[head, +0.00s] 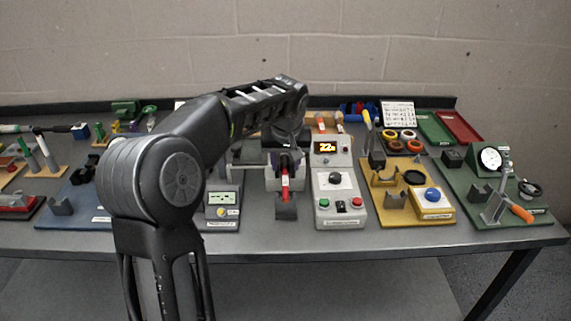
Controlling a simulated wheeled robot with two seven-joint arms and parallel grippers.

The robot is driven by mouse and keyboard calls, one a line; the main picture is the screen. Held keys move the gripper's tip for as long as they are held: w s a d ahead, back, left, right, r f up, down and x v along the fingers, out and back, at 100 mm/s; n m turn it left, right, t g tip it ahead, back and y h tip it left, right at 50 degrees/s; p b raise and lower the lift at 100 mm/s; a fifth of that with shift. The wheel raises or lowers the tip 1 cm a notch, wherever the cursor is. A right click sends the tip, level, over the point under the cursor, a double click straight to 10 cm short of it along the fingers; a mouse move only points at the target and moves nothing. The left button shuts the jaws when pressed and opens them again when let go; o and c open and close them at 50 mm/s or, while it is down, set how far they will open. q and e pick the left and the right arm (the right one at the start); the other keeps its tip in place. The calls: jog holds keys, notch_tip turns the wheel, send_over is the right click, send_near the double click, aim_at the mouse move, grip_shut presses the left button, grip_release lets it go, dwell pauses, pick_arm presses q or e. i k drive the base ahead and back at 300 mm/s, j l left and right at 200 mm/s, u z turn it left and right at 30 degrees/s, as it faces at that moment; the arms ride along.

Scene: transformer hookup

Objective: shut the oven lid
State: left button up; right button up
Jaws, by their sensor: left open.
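A light grey unit, which looks like the oven (270,184), stands in the middle of the bench in the head view. My left arm reaches over from the left and covers much of it, so I cannot make out the lid or its angle. Beside it on the right is a grey control box (338,187) with a lit display reading 22 and green and red buttons. My left gripper (287,168) points down in front of the grey unit, with its jaws open. A red piece shows just below it; I cannot tell whether they touch. My right gripper is out of view.
A small grey meter (222,204) stands left of the oven. A yellow board (394,213) with black holders and a blue-knobbed box lies to the right, then a green board (482,208) with a dial gauge and orange-handled clamp. The front bench strip (330,243) is clear.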

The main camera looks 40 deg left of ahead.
aim_at(237, 148)
jog(key=k, duration=1)
